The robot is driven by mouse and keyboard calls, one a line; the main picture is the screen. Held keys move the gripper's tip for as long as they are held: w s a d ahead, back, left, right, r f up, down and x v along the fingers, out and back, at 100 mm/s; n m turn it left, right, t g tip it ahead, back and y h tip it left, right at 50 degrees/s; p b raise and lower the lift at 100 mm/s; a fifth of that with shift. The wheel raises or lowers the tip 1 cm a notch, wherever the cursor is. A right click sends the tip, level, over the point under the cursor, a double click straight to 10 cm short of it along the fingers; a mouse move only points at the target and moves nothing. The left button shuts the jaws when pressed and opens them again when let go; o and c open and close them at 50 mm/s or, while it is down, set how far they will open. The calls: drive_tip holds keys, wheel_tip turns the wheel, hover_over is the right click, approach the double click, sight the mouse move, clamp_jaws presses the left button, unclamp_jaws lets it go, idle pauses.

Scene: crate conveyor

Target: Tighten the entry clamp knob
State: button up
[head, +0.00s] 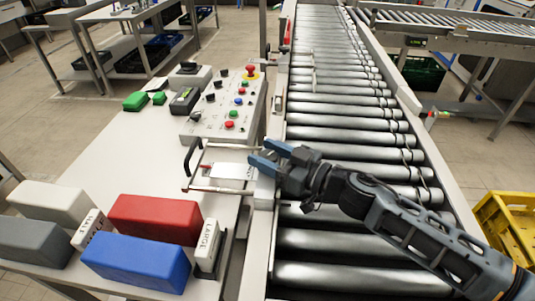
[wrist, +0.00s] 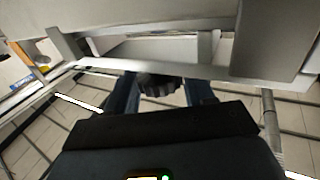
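A dark ribbed knob (wrist: 158,85) shows in the wrist view below the underside of a pale metal part. My gripper (wrist: 162,92) has its two blue fingers apart, one on each side of the knob. A narrow gap seems to show beside the knob, so I see no clear grip. In the head view my gripper (head: 269,154) reaches left over the conveyor's near-left rail, its blue fingers spread. The knob cannot be made out in the head view.
The roller conveyor (head: 335,150) runs away under my arm. A control panel (head: 225,108) with buttons stands left of the rail. Red (head: 155,218) and blue (head: 137,260) blocks lie on the white table. A yellow crate (head: 508,225) is at right.

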sight(276, 159)
drive_tip(key=shift+o, duration=1.3)
drive_tip(key=b+v, duration=0.1)
drive_tip(key=v, duration=0.6)
drive_tip(key=shift+d, duration=0.2)
drive_tip(key=shift+s+d, duration=0.15)
drive_tip(key=shift+d, duration=0.05)
drive_tip(key=shift+r, duration=0.15)
